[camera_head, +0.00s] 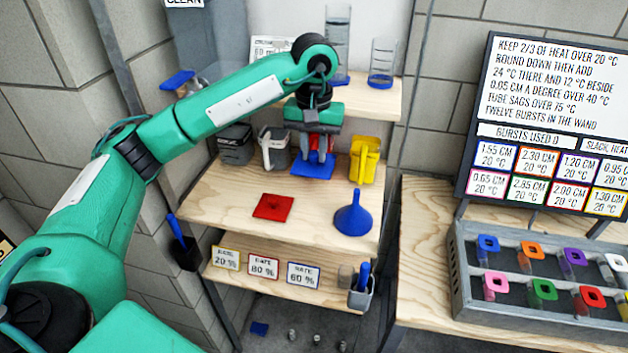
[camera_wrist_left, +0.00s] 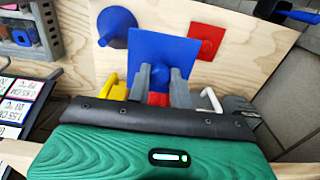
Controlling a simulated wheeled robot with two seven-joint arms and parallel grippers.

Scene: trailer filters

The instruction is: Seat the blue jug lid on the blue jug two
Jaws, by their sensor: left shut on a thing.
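My left gripper (camera_head: 316,152) points down over the middle shelf and is shut on the blue jug lid (camera_head: 312,170), a flat blue square. The lid fills the middle of the left wrist view (camera_wrist_left: 163,48), with the grey fingertips (camera_wrist_left: 160,74) at its near edge. I cannot tell whether the lid touches anything below it. Red shows behind and between the fingers, perhaps a red jug (camera_wrist_left: 158,99), mostly hidden. I cannot make out a blue jug. My right gripper is not in view.
A dark jug (camera_head: 235,146), a pale-handled grey jug (camera_head: 274,150) and a yellow jug (camera_head: 366,158) flank the gripper. A red lid (camera_head: 272,207) and blue funnel (camera_head: 353,216) occupy the shelf's front. Glass cylinders (camera_head: 382,64) stand above. Bare wood separates lid and funnel.

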